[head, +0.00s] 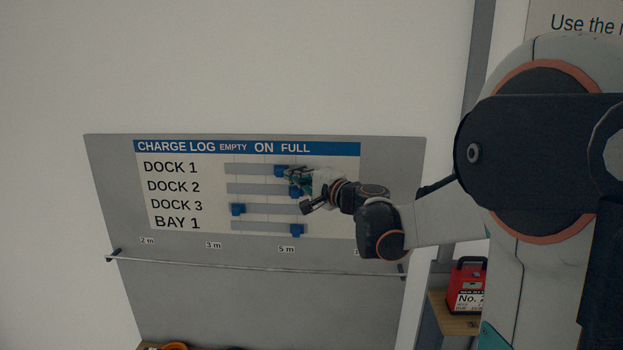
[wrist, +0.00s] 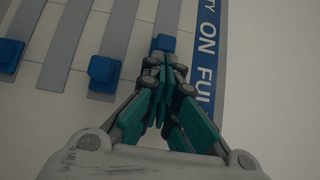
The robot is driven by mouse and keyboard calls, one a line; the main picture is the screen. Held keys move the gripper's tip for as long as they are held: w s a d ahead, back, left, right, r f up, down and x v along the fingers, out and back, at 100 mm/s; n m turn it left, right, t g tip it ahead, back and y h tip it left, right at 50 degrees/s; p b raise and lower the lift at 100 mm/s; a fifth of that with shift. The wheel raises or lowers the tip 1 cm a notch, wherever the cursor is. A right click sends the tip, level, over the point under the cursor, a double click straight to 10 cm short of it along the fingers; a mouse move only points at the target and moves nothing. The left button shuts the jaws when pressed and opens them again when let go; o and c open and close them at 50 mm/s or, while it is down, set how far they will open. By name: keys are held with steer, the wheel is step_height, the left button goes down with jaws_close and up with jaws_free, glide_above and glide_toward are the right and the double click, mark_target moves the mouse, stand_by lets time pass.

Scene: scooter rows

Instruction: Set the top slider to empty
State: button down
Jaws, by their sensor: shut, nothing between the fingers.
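The charge log board (head: 180,148) has several rows of sliders under EMPTY, ON and FULL headings. The top slider's blue knob (head: 281,171), in the DOCK 1 row, stands right of the ON heading, short of FULL. Its track (head: 250,169) is bare to the left, toward EMPTY. My gripper (head: 303,182) is shut and empty, just right of and slightly below that knob, partly over the row ends. In the wrist view the top knob (wrist: 163,42) is just beyond my shut fingertips (wrist: 163,66), on their EMPTY side. I cannot tell whether they touch.
The DOCK 2 knob (head: 295,190) is close below my gripper, also beside it in the wrist view (wrist: 104,72). The DOCK 3 knob (head: 238,209) is at the left and the BAY 1 knob (head: 297,230) at the right. A rail (head: 250,268) crosses below.

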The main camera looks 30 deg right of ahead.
steer(key=b, duration=0.2)
glide_toward(238, 169)
steer(key=w, duration=0.2)
steer(key=w+a, duration=0.1)
steer(key=w, duration=0.1)
steer(key=shift+w, duration=0.2)
